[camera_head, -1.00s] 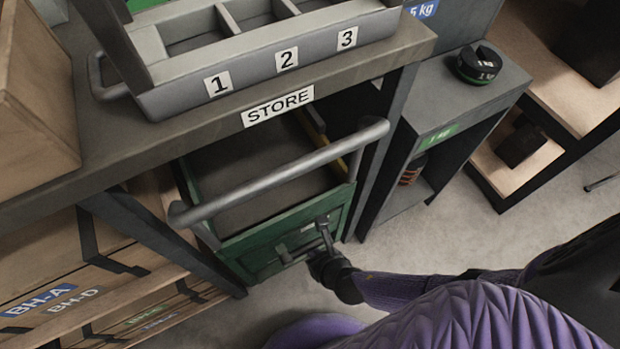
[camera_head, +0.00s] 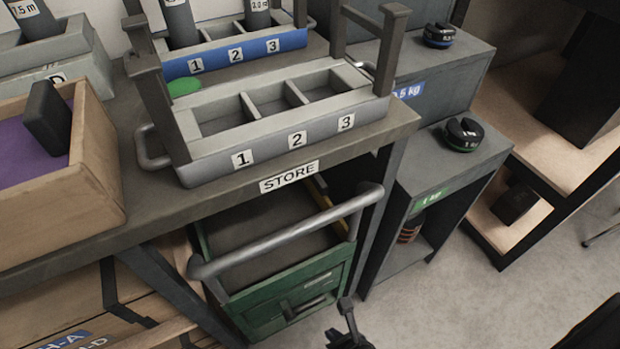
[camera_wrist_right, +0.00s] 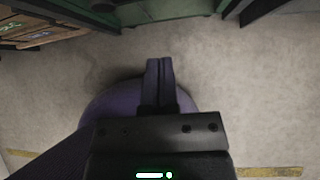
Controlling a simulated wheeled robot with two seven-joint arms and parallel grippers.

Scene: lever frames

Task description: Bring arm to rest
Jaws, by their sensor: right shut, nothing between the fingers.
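My right gripper (camera_head: 345,308) is at the bottom of the head view, just in front of the green drawer (camera_head: 262,318). In the right wrist view its two fingers (camera_wrist_right: 160,66) lie together over bare floor, with nothing between them. Part of my purple base shows beneath them there. In the head view the gripper appears apart from the drawer's handle, though the exact gap is hard to tell. My left gripper is out of view.
The STORE table (camera_head: 365,142) bears a grey tray (camera_head: 215,158) with numbered compartments and a blue one (camera_head: 285,42) behind it. A grey bar (camera_head: 290,237) runs across above the drawer. A shelf with a dark weight (camera_head: 463,135) stands right.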

